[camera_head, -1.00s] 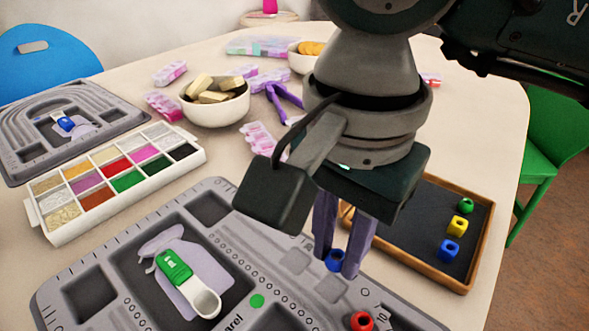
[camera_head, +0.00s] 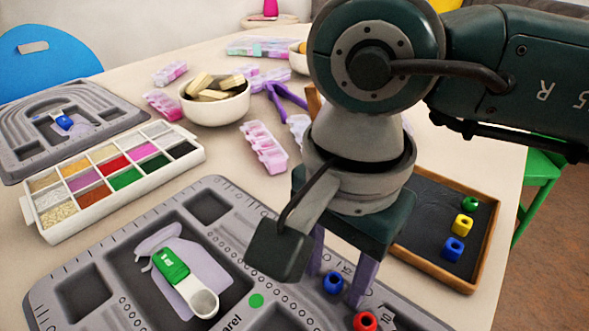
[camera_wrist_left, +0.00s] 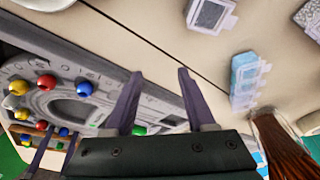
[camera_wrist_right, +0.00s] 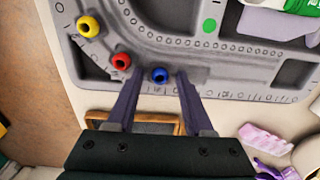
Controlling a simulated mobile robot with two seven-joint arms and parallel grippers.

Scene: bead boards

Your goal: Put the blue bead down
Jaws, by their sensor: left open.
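The blue bead (camera_head: 333,283) rests on the grey bead board (camera_head: 140,228), in its curved groove. It also shows in the right wrist view (camera_wrist_right: 160,75), beside the red bead (camera_wrist_right: 121,61); a yellow bead (camera_wrist_right: 89,26) lies farther along the groove. My right gripper (camera_head: 337,284) points down over the board. Its purple fingers are apart on either side of the blue bead, with visible gaps in the right wrist view (camera_wrist_right: 158,88). My left gripper is outside the head view; its open, empty fingers show in the left wrist view (camera_wrist_left: 158,74).
A wooden-rimmed tray (camera_head: 484,255) with green, yellow and blue beads stands at the right. A white compartment box (camera_head: 120,205), a bowl of blocks (camera_head: 214,108) and a pink pill box (camera_head: 264,147) lie behind the board. A second grey board (camera_head: 95,128) is at far left.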

